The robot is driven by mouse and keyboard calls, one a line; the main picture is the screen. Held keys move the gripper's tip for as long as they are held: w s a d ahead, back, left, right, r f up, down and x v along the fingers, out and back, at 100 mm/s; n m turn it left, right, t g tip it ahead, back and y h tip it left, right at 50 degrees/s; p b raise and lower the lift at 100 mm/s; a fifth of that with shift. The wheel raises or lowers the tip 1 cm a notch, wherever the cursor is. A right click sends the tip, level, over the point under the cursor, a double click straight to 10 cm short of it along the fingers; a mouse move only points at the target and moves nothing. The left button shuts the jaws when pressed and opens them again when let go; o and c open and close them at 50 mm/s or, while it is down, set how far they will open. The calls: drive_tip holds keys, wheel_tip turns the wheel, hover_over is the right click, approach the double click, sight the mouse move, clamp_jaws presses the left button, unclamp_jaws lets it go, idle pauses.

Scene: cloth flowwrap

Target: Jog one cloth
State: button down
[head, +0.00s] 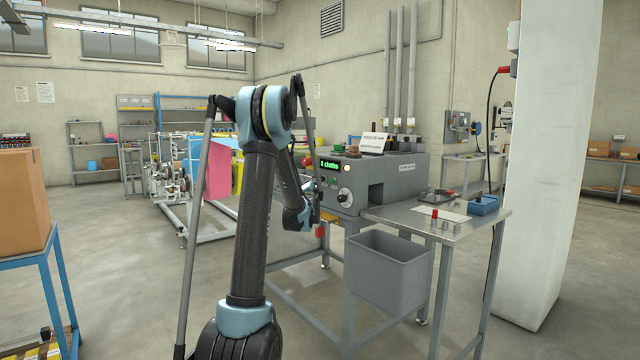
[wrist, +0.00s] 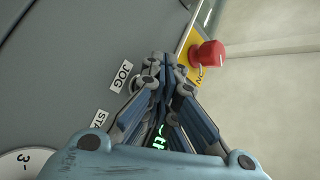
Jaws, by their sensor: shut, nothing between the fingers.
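The grey machine (head: 400,175) stands right of centre in the head view, with a control panel on its front. A green lit display (head: 329,166) reads a digit and "cloths". In the wrist view the JOG label (wrist: 121,77) is just left of my gripper (wrist: 163,60), which is shut and empty, its fingertips over the panel. The jog button itself does not show; the fingers seem to cover that spot. I cannot tell whether the tips touch the panel. A second label (wrist: 98,121), starting "STA", is partly hidden. No loose cloth shows at the gripper.
A red mushroom button (wrist: 207,54) on a yellow plate (wrist: 186,50) is close right of the fingertips. A dial (wrist: 22,162) is at lower left. A grey bin (head: 388,268) and a steel side table (head: 475,222) stand beside the machine. A white pillar (head: 565,160) is at the right.

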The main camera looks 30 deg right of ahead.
drive_tip(key=shift+d, duration=0.5)
idle(0.6)
drive_tip(key=shift+a, duration=0.95)
drive_tip(key=shift+s+a, duration=0.2)
drive_tip(key=shift+a, duration=2.3)
